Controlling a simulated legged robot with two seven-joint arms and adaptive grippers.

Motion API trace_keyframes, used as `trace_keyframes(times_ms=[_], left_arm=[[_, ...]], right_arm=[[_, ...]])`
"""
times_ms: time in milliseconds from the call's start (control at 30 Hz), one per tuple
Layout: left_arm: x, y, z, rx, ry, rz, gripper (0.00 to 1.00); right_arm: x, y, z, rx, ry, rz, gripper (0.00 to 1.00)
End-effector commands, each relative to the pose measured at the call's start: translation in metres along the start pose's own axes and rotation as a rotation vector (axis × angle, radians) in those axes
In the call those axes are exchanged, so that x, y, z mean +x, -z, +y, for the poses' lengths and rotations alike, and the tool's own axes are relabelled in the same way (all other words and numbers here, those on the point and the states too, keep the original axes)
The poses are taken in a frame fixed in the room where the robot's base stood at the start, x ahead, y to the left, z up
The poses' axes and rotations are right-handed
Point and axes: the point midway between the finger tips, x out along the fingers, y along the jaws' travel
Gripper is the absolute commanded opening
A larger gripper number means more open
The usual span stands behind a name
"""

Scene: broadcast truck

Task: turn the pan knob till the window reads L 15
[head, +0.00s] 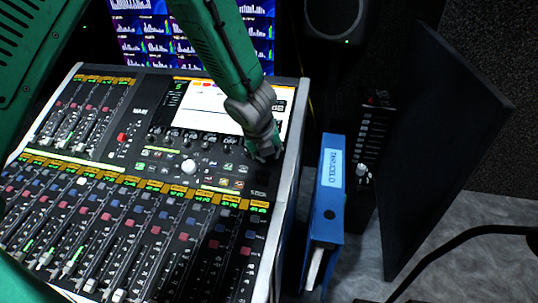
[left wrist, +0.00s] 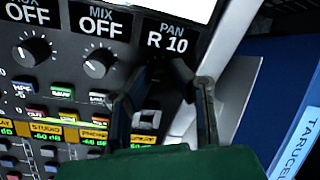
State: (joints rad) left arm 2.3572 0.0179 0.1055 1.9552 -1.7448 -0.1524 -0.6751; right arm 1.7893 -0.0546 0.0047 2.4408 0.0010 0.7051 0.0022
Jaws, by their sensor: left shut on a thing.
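The pan window (left wrist: 168,38) at the right end of the console's top row reads R 10 in the left wrist view. The pan knob sits just below it, dark and mostly hidden between my fingers; its pointer does not show. My left gripper (head: 266,152) reaches down onto the right side of the mixing console (head: 293,128). In the left wrist view the left gripper (left wrist: 163,88) has a finger on each side of the knob and is shut on it. My right gripper is not in view.
The mix knob (left wrist: 101,62), its window reading OFF, is just left of my fingers. A blue binder (head: 329,200) stands right of the console. A dark panel (head: 445,140) leans farther right. Lit screens (head: 150,35) and a speaker (head: 338,18) are behind.

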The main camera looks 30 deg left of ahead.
Motion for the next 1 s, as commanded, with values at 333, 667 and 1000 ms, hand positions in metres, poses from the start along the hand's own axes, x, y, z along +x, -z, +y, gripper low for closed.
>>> trace_keyframes(times_ms=[333, 667, 1000], left_arm=[[-0.003, -0.0065, -0.0041, -0.046, 0.008, -0.016, 0.0], [-0.0029, -0.0064, -0.0039, -0.084, 0.008, -0.019, 0.0], [-0.0032, -0.0066, -0.0039, -0.119, 0.008, -0.02, 0.0]], right_arm=[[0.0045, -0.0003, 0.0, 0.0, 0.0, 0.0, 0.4], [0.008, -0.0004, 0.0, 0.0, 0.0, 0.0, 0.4], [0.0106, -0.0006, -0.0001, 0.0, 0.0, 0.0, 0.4]])
